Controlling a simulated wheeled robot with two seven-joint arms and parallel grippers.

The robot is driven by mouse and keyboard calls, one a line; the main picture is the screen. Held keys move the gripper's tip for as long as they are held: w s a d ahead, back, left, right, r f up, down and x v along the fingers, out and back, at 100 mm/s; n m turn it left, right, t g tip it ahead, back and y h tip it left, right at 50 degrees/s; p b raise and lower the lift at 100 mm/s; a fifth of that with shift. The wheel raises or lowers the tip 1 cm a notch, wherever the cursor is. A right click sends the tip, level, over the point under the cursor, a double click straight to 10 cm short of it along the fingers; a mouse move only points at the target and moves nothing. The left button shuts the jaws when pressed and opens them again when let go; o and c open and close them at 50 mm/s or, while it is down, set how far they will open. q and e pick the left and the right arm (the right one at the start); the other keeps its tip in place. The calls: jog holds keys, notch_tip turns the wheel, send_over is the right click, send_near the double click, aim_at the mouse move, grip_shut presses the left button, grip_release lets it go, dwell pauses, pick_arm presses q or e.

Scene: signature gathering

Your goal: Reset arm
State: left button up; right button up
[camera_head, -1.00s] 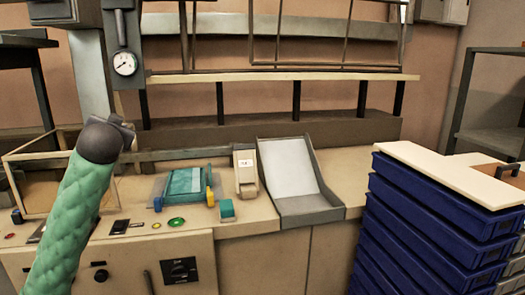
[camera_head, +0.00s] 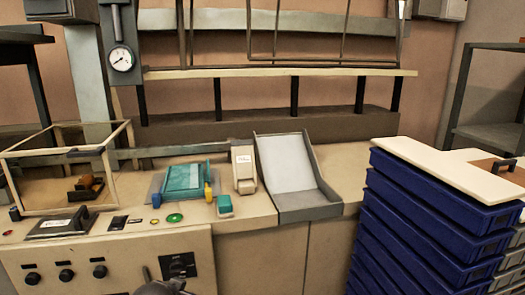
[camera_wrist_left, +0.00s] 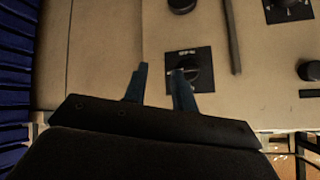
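My left gripper shows in the left wrist view (camera_wrist_left: 158,78), with its two dark fingers apart and nothing held between them. It points toward the beige cabinet front, near a black square plate with a knob (camera_wrist_left: 185,70). In the head view only a dark part of my left arm shows at the bottom edge, below the console; its fingers cannot be made out there. My right gripper is in neither view.
The console top (camera_head: 232,222) carries a clear-sided case (camera_head: 118,168), a teal pad (camera_head: 183,182), a small beige device (camera_head: 243,170) and a grey sloped tray (camera_head: 290,165). Stacked blue crates (camera_head: 405,205) stand at right, with a pale board (camera_head: 440,165) on top.

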pick_arm(q)
jog(key=s+d+f+g, duration=0.3)
jog(key=s+f, duration=0.8)
jog(key=s, duration=0.4)
jog(key=s+d+f+n+g+h, duration=0.1)
jog(key=s+d+f+g, duration=0.3)
jog(key=s+f, duration=0.8)
jog(key=s, duration=0.2)
jog(key=shift+s+f+h, duration=0.2)
jog(key=shift+s+h, duration=0.1)
jog(key=shift+s, duration=0.05)
